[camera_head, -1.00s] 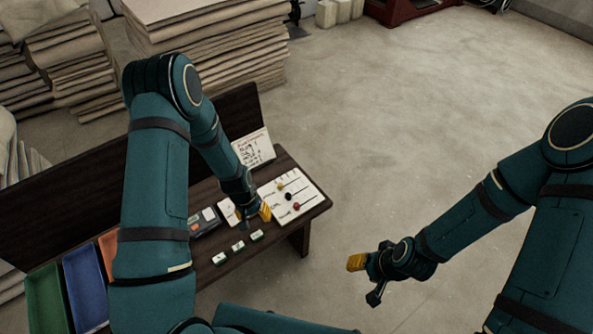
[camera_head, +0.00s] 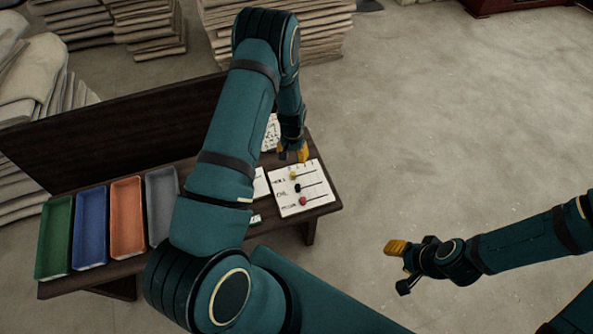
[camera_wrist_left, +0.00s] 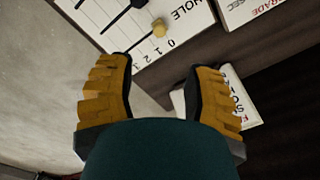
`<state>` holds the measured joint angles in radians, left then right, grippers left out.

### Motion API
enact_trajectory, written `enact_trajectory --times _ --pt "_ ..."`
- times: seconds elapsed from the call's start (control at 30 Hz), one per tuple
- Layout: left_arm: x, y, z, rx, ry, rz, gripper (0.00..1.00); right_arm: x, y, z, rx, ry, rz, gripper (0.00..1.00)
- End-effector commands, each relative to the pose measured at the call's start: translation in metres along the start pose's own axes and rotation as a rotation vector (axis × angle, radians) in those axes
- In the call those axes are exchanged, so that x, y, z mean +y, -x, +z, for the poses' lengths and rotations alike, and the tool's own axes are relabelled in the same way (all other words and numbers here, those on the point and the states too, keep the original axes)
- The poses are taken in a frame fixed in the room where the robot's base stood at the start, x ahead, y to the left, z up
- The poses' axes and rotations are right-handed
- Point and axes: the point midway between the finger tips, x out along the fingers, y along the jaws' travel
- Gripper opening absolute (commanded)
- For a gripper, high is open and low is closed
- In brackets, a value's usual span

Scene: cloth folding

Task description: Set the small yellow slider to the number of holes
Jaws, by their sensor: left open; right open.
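The small yellow slider (camera_head: 293,175) sits on the top track of the white slider board (camera_head: 317,200), above a black and a red slider. In the left wrist view the yellow knob (camera_wrist_left: 159,28) stands near the 0 end of a 0 to 3 scale, by the printed word HOLE. My left gripper (camera_head: 292,154) is open at the board's far edge; the wrist view shows its two yellow fingers (camera_wrist_left: 160,78) apart and empty, with the knob beyond them. My right gripper (camera_head: 397,264) is open and empty over the floor.
Green (camera_head: 55,235), blue, orange and grey trays stand at the bench's left. A printed card (camera_head: 270,133) is partly hidden behind my left arm. The bench (camera_head: 135,262) has a raised back panel. Floor to the right is clear.

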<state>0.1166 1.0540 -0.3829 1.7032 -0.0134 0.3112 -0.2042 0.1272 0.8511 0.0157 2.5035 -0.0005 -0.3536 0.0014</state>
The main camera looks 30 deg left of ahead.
Motion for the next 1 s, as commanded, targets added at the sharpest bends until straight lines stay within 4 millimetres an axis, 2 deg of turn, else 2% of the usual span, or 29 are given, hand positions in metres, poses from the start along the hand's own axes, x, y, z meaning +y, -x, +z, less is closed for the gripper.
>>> enact_trajectory --times 0.03,0.3,0.5,0.7,1.0 --pt "0.0 -0.011 0.001 -0.003 0.0 0.001 0.52 0.001 -0.004 0.0 0.001 0.0 0.0 0.47" --pt "0.0 -0.066 0.002 -0.003 0.0 0.0 0.52 0.006 -0.016 -0.002 0.008 0.001 0.0 0.47" --pt "0.0 -0.1 0.001 -0.001 0.0 0.001 0.52 0.009 -0.024 -0.003 0.013 0.002 0.001 0.47" --pt "0.0 -0.118 0.001 0.0 0.001 0.001 0.52 0.01 -0.028 -0.004 0.015 0.002 0.001 0.47" --pt "0.0 -0.122 0.0 0.001 0.0 0.001 0.52 0.011 -0.028 -0.004 0.016 0.002 0.001 0.47"
